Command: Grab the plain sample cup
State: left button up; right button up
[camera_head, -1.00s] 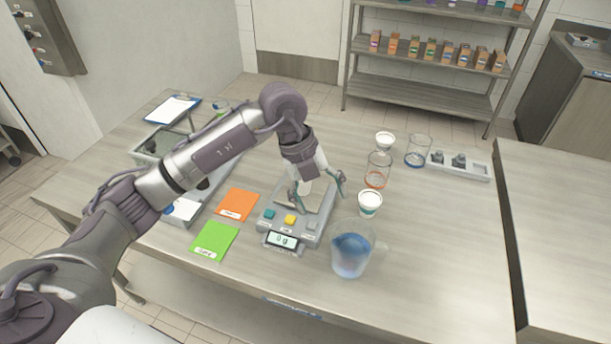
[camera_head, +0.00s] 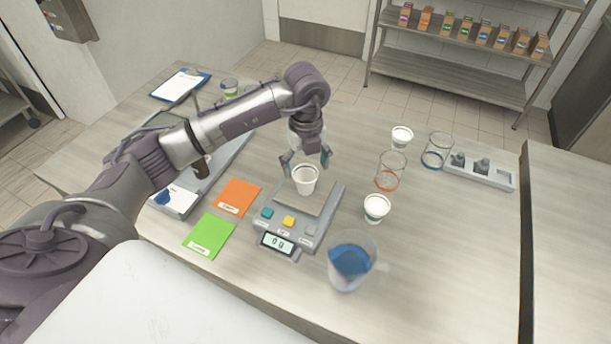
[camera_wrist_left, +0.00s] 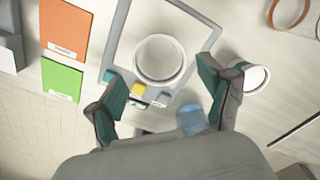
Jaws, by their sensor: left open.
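A plain white cup (camera_head: 305,181) stands upright on the plate of the grey scale (camera_head: 325,200), whose display reads 0 g. My left gripper (camera_head: 306,161) is open and empty, just behind and above this cup. In the left wrist view the cup (camera_wrist_left: 160,59) shows from above between the spread fingers, apart from both. A second white cup with a green band (camera_head: 376,209) stands right of the scale. A third white cup (camera_head: 402,137) stands farther back. My right gripper does not show.
A pitcher with blue liquid (camera_head: 350,264) stands at the front right of the scale. An orange-ringed beaker (camera_head: 390,172) and a blue-ringed beaker (camera_head: 437,151) stand at the right. An orange card (camera_head: 238,197) and a green card (camera_head: 209,235) lie left. The table's right front is clear.

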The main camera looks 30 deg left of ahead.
aim_at(306, 174)
pick_arm(q)
jog(key=shift+f, duration=0.55)
jog(key=shift+w+f, duration=0.15)
jog(key=shift+f, duration=0.1)
jog(key=shift+a+f+p, duration=0.1)
jog(key=shift+f+p, duration=0.65)
notch_tip(306, 174, down, 3)
jog(key=shift+r+p, duration=0.2)
jog(key=shift+p, duration=0.25)
jog(key=shift+a+f, duration=0.1)
jog(key=shift+f, duration=0.45)
jog(key=c, duration=0.7)
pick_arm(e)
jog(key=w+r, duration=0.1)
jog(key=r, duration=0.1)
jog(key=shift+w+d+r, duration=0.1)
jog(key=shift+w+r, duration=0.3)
